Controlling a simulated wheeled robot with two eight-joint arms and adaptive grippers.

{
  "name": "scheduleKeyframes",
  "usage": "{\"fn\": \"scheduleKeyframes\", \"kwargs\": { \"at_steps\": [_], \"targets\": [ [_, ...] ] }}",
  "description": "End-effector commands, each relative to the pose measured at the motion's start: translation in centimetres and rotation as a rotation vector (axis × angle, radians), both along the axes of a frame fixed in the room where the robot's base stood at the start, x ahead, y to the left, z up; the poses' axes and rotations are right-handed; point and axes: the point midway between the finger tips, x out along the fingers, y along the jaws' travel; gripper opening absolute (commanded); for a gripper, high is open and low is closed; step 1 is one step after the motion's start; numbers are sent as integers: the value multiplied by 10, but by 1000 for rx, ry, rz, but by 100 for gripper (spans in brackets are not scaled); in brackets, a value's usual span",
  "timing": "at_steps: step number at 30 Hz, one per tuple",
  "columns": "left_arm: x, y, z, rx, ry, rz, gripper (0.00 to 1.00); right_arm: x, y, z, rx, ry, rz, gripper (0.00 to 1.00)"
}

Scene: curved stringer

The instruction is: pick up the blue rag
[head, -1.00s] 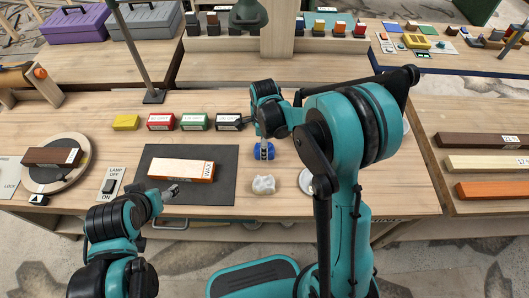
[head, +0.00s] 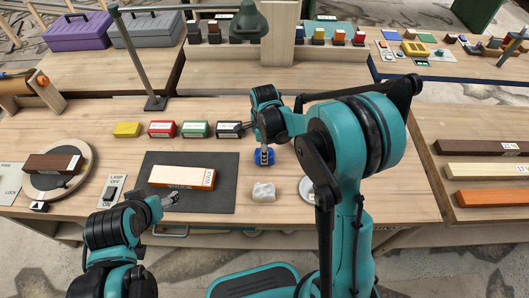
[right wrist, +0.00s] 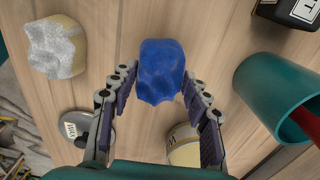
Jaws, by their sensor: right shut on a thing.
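The blue rag (head: 259,160) is a crumpled blue lump on the wooden bench, right of the dark mat. In the right wrist view the rag (right wrist: 162,70) sits between the fingertips. My right gripper (head: 265,153) comes down on the rag from above and is shut on it; its fingers also show in the right wrist view (right wrist: 159,82). I cannot tell whether the rag is clear of the wood. My left gripper (head: 172,198) is over the lower left part of the mat, near the labelled block, and looks empty. Its jaws are too small to judge.
A white-grey lump (head: 263,192) lies just in front of the rag. A labelled block (head: 182,177) lies on the dark mat (head: 222,200). Several small coloured boxes (head: 195,129) line up behind.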

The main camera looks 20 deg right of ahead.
Motion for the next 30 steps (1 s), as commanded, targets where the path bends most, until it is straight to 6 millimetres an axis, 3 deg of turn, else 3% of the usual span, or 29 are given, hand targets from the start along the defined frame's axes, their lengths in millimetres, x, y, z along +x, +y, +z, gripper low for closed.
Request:
{"fn": "scheduleKeyframes", "kwargs": {
  "at_steps": [4, 15, 21, 30],
  "targets": [
    [0, 0, 17, 0, 0, 0, 69, -1, 0, 31, 0, 0, 0, 21],
    [0, 0, 43, 0, 0, 0, 69, -63, -59, 79, 0, 0, -4, 21],
    [0, 0, 50, 0, 0, 0, 69, -81, -75, 92, 0, 0, -2, 21],
    [0, 0, 51, 0, 0, 0, 69, -86, -80, 95, 0, 0, 0, 21]
  ]
}}
